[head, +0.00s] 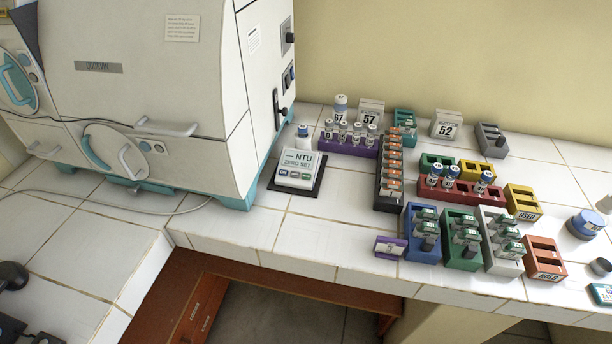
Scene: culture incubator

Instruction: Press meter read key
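The meter (299,160) is a small white box with a sloped face on a dark base plate, on the tiled counter just right of the incubator. Its face reads "NTU" with smaller lettering below. A row of small keys (294,174) runs along its front edge, one of them greenish; their labels are too small to read. A small vial with a blue cap (302,131) stands at the meter's back. My gripper is not in view.
The large white incubator (150,90) stands left of the meter. A purple rack of vials (349,148) and a dark rack (390,201) stand to the right, with several coloured racks beyond. Bare tiles (240,222) lie in front of the meter. Dark objects at lower left are unclear.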

